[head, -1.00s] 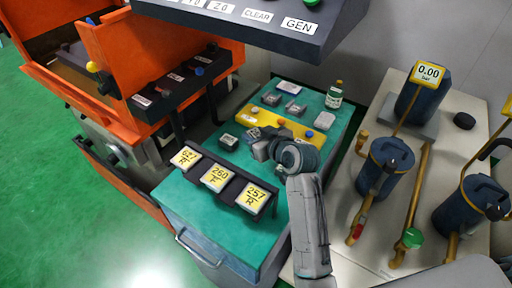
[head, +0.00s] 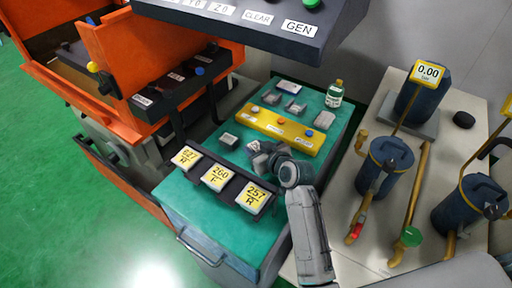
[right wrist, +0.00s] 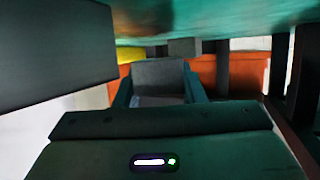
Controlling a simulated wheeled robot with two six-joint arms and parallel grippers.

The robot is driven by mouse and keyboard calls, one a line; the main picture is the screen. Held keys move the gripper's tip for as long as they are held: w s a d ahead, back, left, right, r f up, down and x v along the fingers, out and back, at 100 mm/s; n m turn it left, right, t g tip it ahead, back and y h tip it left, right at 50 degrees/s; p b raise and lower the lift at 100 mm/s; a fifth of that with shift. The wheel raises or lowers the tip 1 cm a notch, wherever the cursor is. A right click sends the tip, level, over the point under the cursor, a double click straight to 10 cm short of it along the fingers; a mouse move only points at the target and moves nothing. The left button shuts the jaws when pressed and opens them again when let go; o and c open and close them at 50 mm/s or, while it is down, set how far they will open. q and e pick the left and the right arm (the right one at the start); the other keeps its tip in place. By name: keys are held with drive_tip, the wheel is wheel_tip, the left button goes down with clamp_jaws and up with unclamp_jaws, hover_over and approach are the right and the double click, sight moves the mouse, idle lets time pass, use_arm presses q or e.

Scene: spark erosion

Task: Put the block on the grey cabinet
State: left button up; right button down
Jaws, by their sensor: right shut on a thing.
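My right gripper (head: 257,152) is low over the teal top of the grey cabinet (head: 198,245), between the yellow strip and the dark rack. In the right wrist view its two dark fingers (right wrist: 158,92) are shut on a grey block (right wrist: 158,74). The block is hard to make out in the head view, where the gripper largely hides it. I cannot tell whether it touches the teal top. My left gripper is out of view.
The yellow strip (head: 283,131) with coloured knobs crosses the cabinet top. The rack with yellow displays (head: 215,177) is in front. Small grey blocks (head: 295,107) and a green bottle (head: 334,94) are behind. A dark panel (head: 260,25) overhangs. Front teal area is clear.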

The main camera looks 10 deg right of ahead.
drive_tip(key=shift+f, duration=0.2)
drive_tip(key=shift+s+f, duration=0.15)
drive_tip(key=c, duration=0.9)
unclamp_jaws()
drive_tip(key=shift+s+f, duration=0.1)
drive_tip(key=shift+f, duration=0.2)
drive_tip(key=shift+r, duration=0.7)
drive_tip(key=b+v, duration=0.1)
drive_tip(key=v, duration=0.5)
drive_tip(key=shift+s+d+r+b, duration=0.15)
drive_tip(key=shift+s+r+b, duration=0.05)
drive_tip(key=shift+r+b, duration=0.1)
drive_tip(key=shift+s+d+r, duration=0.15)
drive_tip(key=shift+s, duration=0.05)
